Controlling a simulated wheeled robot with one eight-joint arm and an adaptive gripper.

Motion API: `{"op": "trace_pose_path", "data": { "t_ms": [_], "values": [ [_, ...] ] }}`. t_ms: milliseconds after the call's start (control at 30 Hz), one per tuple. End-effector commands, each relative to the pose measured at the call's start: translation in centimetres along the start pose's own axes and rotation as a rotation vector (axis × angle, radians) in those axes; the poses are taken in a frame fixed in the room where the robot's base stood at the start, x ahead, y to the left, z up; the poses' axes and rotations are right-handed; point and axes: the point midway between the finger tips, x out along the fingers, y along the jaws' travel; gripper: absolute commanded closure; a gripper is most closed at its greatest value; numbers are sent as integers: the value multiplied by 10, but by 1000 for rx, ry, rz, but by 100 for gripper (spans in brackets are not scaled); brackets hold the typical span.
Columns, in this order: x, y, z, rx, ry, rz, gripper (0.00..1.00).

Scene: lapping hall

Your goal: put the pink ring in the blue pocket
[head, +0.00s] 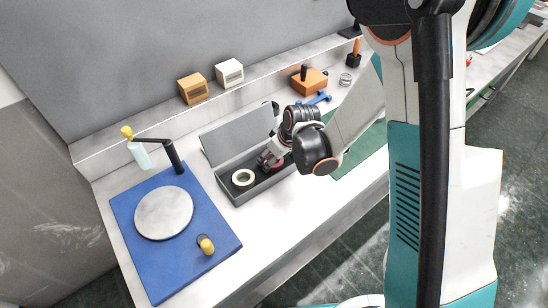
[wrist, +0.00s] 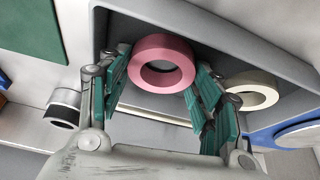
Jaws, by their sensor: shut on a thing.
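The pink ring (wrist: 160,48) is between the two teal fingers of my gripper (wrist: 163,82) in the wrist view, and the fingers are shut on it. I cannot tell whether the ring touches the box floor. A cream ring (head: 252,180) lies in the box's left part; it also shows in the wrist view (wrist: 256,80). I cannot make out a blue pocket.
A blue board (head: 218,222) with a pale round plate (head: 163,213), a yellow-topped knob (head: 206,245) and a black arm stands left of the box. A green mat (head: 358,160) lies right. Orange block (head: 193,88) and white block (head: 229,72) sit on the back ledge.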

Motion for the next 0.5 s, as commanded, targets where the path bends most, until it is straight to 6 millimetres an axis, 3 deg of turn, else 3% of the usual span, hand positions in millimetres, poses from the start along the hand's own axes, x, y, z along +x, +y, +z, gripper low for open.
{"op": "trace_pose_path", "data": {
  "t_ms": [133, 267, 500],
  "values": [
    [8, -3, 8, 3, -12, -7, 76],
    [12, -3, 10, 4, -12, -7, 90],
    [16, -3, 11, 6, -12, -9, 89]
  ]
}}
